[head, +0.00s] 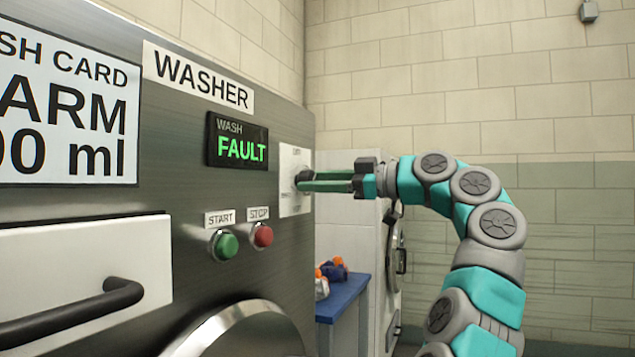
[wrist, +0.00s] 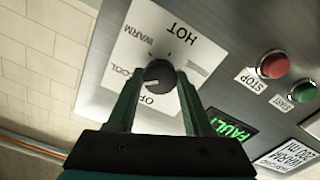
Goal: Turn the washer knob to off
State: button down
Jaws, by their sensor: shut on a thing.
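The washer knob (wrist: 159,73) is a small dark round dial on a white plate (wrist: 182,45) marked HOT, WARM, COOL and OFF. In the wrist view its pale pointer mark faces down and left, between the COOL and OFF labels. My gripper (wrist: 160,80) has its two green fingers on either side of the knob and is shut on it. In the head view my gripper (head: 305,181) reaches in from the right to the white plate (head: 293,206), and the fingers partly hide the knob.
The washer display (head: 238,141) reads WASH FAULT. A green start button (head: 226,245) and a red stop button (head: 262,236) sit below it. A drawer handle (head: 75,312) sticks out at lower left.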

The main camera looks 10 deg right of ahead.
jog(key=shift+n+p, duration=0.3)
jog(key=shift+n, duration=4.7)
jog(key=shift+c, duration=1.5)
grip_release()
jog(key=v, duration=0.7)
jog(key=shift+s+d+b, duration=0.25)
jog(key=shift+d+b, duration=0.05)
